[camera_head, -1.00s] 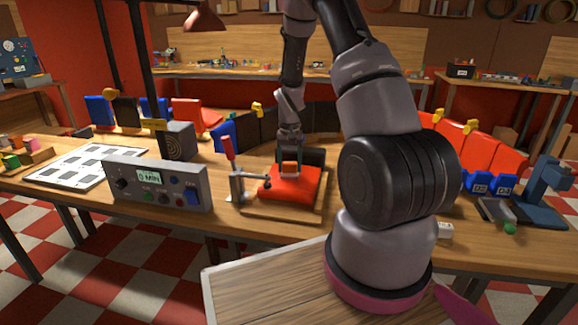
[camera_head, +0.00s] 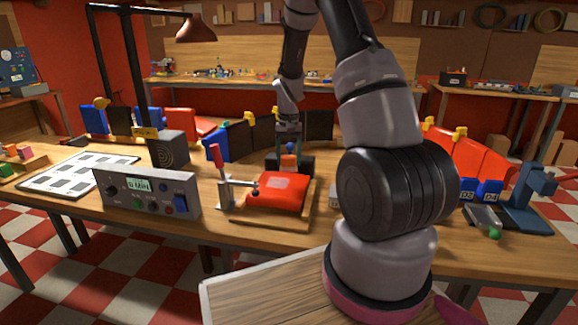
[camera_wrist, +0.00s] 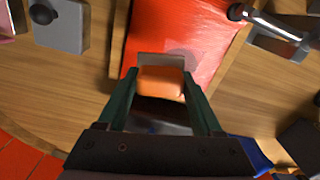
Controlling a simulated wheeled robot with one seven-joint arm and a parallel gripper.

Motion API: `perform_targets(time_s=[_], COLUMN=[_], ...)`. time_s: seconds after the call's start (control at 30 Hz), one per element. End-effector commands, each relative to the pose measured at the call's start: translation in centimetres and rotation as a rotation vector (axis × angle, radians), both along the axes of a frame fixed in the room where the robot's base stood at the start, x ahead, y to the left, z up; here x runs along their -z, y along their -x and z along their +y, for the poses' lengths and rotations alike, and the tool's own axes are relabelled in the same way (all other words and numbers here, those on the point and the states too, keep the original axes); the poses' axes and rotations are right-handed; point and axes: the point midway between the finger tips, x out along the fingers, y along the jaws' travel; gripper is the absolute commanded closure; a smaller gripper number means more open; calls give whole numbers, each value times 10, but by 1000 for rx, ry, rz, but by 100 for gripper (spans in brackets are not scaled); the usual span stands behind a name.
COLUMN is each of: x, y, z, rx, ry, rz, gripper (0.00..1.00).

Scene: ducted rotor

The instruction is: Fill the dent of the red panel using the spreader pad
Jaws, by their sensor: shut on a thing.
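The red panel (camera_head: 278,196) lies on a wooden board on the workbench, with a paler patch on its top. It also shows in the wrist view (camera_wrist: 205,25), where a round, duller spot marks its surface near the edge by my gripper. My gripper (camera_wrist: 160,92) is shut on the spreader pad (camera_wrist: 161,82), an orange block with a grey plate at its front. In the head view my gripper (camera_head: 289,140) is raised just behind the panel. In the wrist view the pad overlaps the panel's near edge; I cannot tell the gap.
A clamp with a red handle (camera_head: 216,157) stands at the panel's left, its arm reaching over the panel's edge. A black box (camera_head: 301,164) sits behind the panel. A grey control box (camera_head: 148,191) stands left, a blue press-like stand (camera_head: 530,198) far right.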

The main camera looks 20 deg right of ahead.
Motion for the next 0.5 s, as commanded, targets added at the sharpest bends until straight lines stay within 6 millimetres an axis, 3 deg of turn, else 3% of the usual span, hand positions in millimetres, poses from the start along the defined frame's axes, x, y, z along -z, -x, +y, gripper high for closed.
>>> perform_targets(time_s=[0.2,0.5], x=[-18,-21], y=[0,0], z=[1,1], rx=[1,1], ry=[0,0], rz=[-1,-1], gripper=[85,85])
